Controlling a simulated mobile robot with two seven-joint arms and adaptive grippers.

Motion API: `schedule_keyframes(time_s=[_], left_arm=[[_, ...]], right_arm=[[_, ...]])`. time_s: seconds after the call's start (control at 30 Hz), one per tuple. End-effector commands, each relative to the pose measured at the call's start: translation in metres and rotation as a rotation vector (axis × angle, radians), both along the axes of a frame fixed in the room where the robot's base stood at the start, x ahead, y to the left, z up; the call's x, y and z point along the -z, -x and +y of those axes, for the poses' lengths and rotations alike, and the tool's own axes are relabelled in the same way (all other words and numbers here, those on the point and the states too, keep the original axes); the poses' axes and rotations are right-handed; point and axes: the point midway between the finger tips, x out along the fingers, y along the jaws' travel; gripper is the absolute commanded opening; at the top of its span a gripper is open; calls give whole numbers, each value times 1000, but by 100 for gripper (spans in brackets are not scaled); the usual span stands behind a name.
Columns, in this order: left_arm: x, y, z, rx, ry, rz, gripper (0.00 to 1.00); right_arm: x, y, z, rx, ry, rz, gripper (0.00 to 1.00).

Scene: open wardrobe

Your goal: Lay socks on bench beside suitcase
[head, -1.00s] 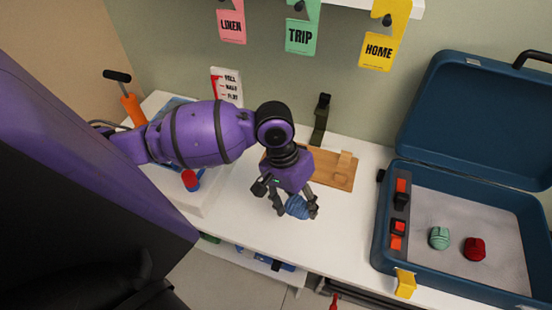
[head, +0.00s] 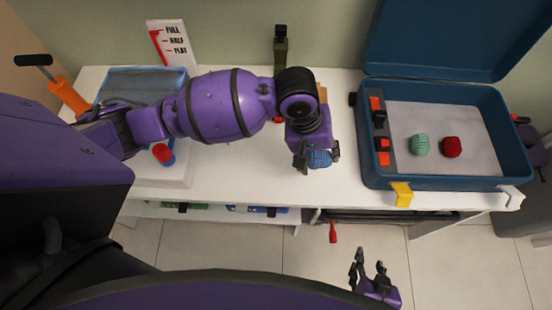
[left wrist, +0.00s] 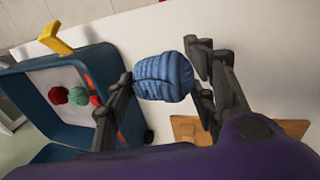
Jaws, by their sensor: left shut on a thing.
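My left gripper (head: 318,158) is shut on a ball of blue socks (head: 320,159), over the white bench (head: 240,182) just left of the suitcase. In the left wrist view the blue socks (left wrist: 163,78) sit between the dark fingers. I cannot tell whether they touch the bench. The open blue suitcase (head: 440,184) stands on the bench at right. A mint sock ball (head: 420,145) and a red sock ball (head: 452,147) lie inside it. My right gripper (head: 370,268) is low in front of the bench, its fingers apart and empty.
A wooden board (left wrist: 185,129) lies on the bench, mostly hidden behind my left arm in the head view. A yellow latch (head: 402,194) juts from the suitcase front. A blue-topped device (head: 140,84) and a sign (head: 172,45) stand at left. Bare bench lies left of the socks.

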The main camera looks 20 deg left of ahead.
Motion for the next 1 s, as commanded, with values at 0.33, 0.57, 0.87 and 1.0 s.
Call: schedule_keyframes(time_s=[0.33, 0.57, 0.87, 1.0], left_arm=[[49, -10, 83, -3, -4, 8, 27], [77, -15, 106, 0, -1, 4, 27], [100, -16, 118, 0, 0, 5, 27], [120, -16, 117, 1, 0, 4, 27]], right_arm=[[8, 10, -4, -4, 7, 20, 40], [13, 12, -1, 3, 1, 24, 40], [15, 12, 2, 10, -5, 23, 40], [17, 12, 1, 10, -3, 23, 40]])
